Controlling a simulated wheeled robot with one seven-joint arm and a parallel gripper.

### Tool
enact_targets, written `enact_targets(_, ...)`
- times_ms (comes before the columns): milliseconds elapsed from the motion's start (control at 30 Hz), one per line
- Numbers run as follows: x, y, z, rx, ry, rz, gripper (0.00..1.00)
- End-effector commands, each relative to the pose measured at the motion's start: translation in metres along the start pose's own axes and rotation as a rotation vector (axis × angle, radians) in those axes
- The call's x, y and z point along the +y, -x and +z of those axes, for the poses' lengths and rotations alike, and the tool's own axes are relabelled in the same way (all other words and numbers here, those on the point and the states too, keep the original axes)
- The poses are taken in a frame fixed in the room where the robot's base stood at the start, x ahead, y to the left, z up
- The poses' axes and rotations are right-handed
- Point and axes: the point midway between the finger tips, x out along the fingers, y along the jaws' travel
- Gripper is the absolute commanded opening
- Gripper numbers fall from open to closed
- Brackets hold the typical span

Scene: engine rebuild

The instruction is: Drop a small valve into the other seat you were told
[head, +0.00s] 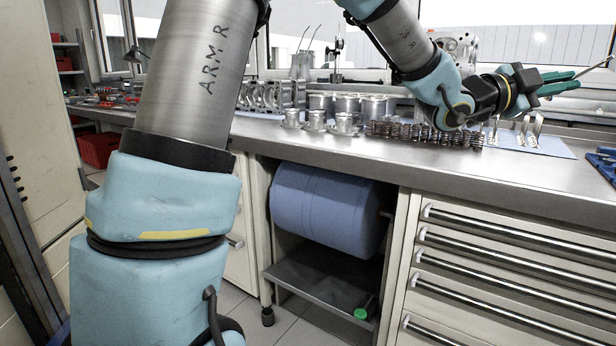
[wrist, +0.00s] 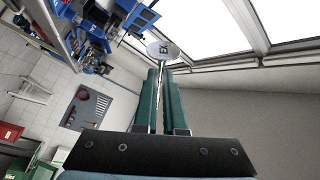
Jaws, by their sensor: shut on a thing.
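My gripper (head: 566,82) is raised above the right part of the workbench in the head view, its green fingers pointing right. It is shut on a small valve (head: 604,63). In the wrist view the valve's round pale head (wrist: 163,50), with dark letters that look like "EX", sticks out beyond the fingertips of my gripper (wrist: 160,78). Its thin stem runs down between the fingers. A grey metal part with round holes (head: 458,45) stands behind my arm, partly hidden. I cannot make out any valve seat.
The steel workbench (head: 480,165) holds a row of springs (head: 420,131), several metal cylinders (head: 345,106) and several small upright parts (head: 530,128) on a blue mat. A blue tray (head: 603,162) lies at the right edge. Windows are behind. The air around my gripper looks clear.

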Motion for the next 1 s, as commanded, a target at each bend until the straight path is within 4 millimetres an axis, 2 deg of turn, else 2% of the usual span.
enact_targets(267, 0.0014, 0.0002, 0.0004, 0.002, -0.226, 0.067, 0.00)
enact_targets(600, 0.0001, -0.0005, -0.0013, 0.001, -0.978, 0.299, 0.00)
enact_targets(867, -0.0002, -0.0004, -0.0012, 0.001, -1.235, 0.379, 0.00)
enact_targets(1000, 0.0011, -0.0009, -0.0026, 0.003, -1.590, 0.487, 0.00)
